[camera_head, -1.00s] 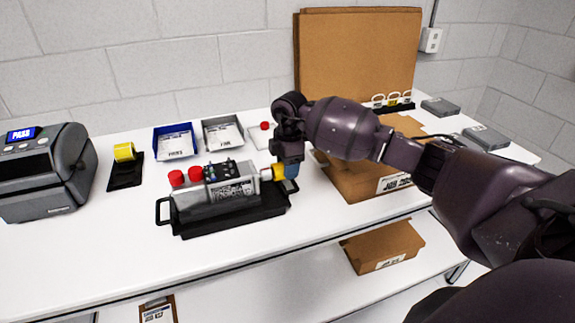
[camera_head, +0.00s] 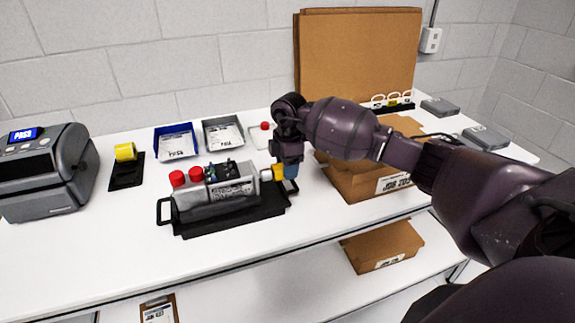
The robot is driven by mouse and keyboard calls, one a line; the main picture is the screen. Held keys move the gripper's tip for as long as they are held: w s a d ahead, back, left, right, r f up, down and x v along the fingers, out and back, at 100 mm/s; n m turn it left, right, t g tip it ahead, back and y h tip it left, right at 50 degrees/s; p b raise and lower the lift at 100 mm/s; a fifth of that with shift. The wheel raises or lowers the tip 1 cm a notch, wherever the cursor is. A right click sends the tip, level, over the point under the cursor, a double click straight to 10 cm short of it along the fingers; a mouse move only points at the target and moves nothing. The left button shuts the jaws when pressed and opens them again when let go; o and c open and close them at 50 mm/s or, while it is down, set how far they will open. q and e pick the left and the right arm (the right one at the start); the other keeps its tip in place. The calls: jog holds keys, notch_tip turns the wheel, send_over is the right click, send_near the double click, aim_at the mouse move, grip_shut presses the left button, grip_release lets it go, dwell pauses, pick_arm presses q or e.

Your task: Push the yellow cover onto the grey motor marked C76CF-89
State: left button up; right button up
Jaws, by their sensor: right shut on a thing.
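The grey motor (camera_head: 232,188) lies in a black tray with side handles (camera_head: 235,217) on the table; its label is too small to read. A short pale shaft (camera_head: 266,175) sticks out of its right end. My right gripper (camera_head: 288,168) is shut on the yellow cover (camera_head: 279,173) at that end, in line with the shaft. The gripper partly hides the cover, and I cannot tell whether the cover touches the motor. A blue part (camera_head: 291,171) shows at the fingers. My left gripper is not in view.
Red caps (camera_head: 178,179) stand at the motor's left. A yellow roll on a black stand (camera_head: 125,173), a grey printer reading PASS (camera_head: 45,170), a blue bin (camera_head: 176,142) and a grey bin (camera_head: 223,132) stand around. A cardboard box (camera_head: 365,182) is right of the gripper. The front table strip is clear.

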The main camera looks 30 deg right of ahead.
aim_at(276, 165)
jog(key=shift+a, duration=0.2)
dwell(0.7)
jog(key=shift+w+a+r+p, duration=0.1)
jog(key=shift+a+p, duration=0.05)
jog(key=shift+p, duration=0.25)
dwell(0.4)
jog(key=shift+a, duration=0.2)
dwell(0.6)
jog(key=shift+w+a+p, duration=0.15)
jog(key=shift+a+p, duration=0.3)
dwell(0.5)
jog(key=shift+w+a, duration=0.1)
jog(key=shift+a, duration=0.25)
dwell(0.4)
jog(key=shift+a, duration=0.15)
dwell(0.5)
